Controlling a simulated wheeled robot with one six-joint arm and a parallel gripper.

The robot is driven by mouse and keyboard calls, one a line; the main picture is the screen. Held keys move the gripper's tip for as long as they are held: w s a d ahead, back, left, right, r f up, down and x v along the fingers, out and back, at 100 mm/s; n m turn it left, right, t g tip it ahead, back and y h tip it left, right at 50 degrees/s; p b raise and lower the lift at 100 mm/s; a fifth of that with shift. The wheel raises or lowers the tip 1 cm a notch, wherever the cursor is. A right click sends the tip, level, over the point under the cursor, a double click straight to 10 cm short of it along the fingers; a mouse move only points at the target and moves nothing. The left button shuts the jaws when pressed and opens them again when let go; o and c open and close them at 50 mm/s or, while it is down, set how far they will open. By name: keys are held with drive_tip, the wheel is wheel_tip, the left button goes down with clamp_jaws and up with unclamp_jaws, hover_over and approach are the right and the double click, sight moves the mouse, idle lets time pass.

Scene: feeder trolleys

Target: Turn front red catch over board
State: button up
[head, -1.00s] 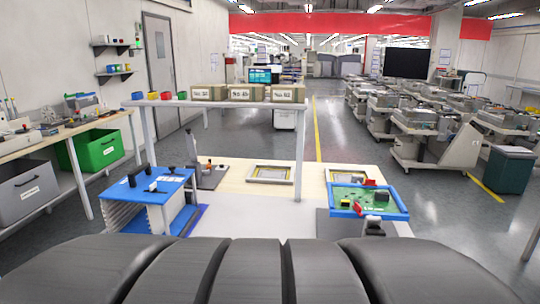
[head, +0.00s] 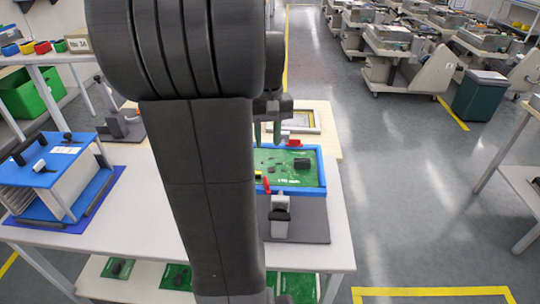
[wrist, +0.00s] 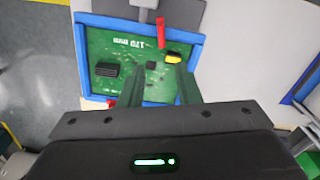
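The green board (head: 262,160) lies in a blue frame (head: 322,168) on the table; the wrist view also shows the board (wrist: 105,45). The front red catch (head: 266,185) is at the frame's near edge; in the wrist view it (wrist: 161,32) lies across the frame edge, its lower end near the board's margin.
A grey clamp (head: 280,213) stands in front of the frame. A yellow part (wrist: 173,57) and a black block (wrist: 107,69) sit on the board. A blue-topped rack (head: 45,165) stands at left. My arm hides the table's middle.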

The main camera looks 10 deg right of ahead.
sight(267, 180)
wheel_tip(267, 180, down, 14)
drive_tip(key=shift+s+a+r, duration=0.1)
drive_tip(key=shift+a+r, duration=0.05)
drive_tip(key=shift+r, duration=0.05)
idle(0.4)
clamp_jaws()
